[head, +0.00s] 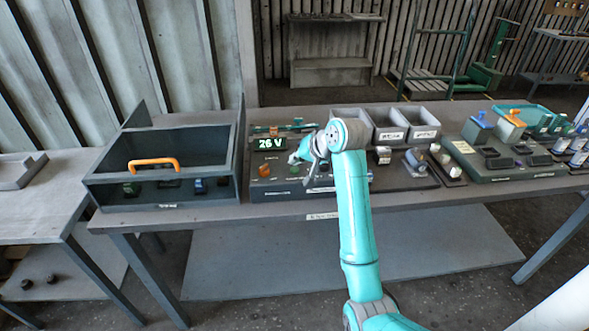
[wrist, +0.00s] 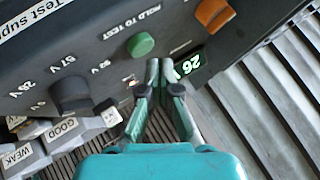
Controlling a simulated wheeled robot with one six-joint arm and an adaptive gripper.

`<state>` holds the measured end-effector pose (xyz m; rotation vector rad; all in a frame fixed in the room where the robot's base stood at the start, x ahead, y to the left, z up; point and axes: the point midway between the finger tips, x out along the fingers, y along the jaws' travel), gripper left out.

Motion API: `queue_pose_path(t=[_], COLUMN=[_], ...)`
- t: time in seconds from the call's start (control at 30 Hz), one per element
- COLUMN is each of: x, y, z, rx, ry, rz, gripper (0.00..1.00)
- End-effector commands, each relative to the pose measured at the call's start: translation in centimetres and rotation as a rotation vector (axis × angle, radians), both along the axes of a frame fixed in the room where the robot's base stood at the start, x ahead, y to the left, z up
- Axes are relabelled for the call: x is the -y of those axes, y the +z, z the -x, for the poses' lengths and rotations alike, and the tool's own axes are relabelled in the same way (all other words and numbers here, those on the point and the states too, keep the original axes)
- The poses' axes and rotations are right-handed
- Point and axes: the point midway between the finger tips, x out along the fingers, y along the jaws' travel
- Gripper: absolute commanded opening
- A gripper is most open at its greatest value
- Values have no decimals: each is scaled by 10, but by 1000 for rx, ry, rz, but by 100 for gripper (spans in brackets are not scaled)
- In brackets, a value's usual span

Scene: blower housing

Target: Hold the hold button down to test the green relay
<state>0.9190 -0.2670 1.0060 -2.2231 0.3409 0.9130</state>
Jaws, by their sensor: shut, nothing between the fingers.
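The test supply panel (head: 290,188) stands on the bench, with a lit display (head: 270,143) reading 26 V. In the wrist view, the green round hold button (wrist: 141,44) sits under the words HOLD TO TEST. My gripper (wrist: 159,64) is shut and empty, its fingertips close together beside the button, between it and the display (wrist: 190,64). They do not cover the button; I cannot tell the gap in depth. In the head view my gripper (head: 294,158) is over the panel's left part.
The panel also has an orange switch (wrist: 213,14) and a black knob (wrist: 70,94) with voltage marks. The grey box (head: 105,193) has an orange handle (head: 153,164). Another unit (head: 487,166) with blue and orange parts is at right.

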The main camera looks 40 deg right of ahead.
Motion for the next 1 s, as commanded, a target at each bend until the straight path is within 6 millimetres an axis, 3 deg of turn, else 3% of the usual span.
queue_pose_path(t=[1.0], x=[0], y=[-9], z=[0], rx=[0], ry=[0], rz=[0], gripper=[0])
